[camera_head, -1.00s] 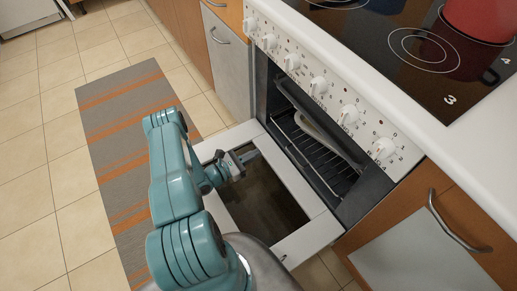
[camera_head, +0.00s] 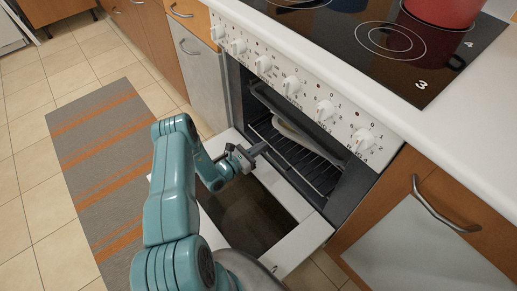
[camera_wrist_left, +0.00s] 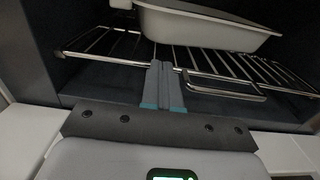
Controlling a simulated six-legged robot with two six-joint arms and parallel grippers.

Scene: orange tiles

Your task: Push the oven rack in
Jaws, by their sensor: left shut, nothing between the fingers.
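The oven rack (camera_head: 313,166) is a dark wire rack inside the open oven. It also shows in the left wrist view (camera_wrist_left: 213,68), where its front wires run across the oven opening. A pale dish (camera_wrist_left: 205,27) sits on the rack; it shows in the head view (camera_head: 290,133) too. My left gripper (camera_head: 262,147) is shut and empty at the oven mouth, over the inner edge of the lowered door. In the left wrist view its fingers (camera_wrist_left: 162,68) point at the front of the rack; whether they touch it I cannot tell. My right gripper is not in view.
The oven door (camera_head: 290,250) is folded down flat below my left arm. A row of white knobs (camera_head: 291,85) is above the opening. A red pot (camera_head: 442,12) stands on the black hob. A striped mat (camera_head: 100,155) lies on the tiles.

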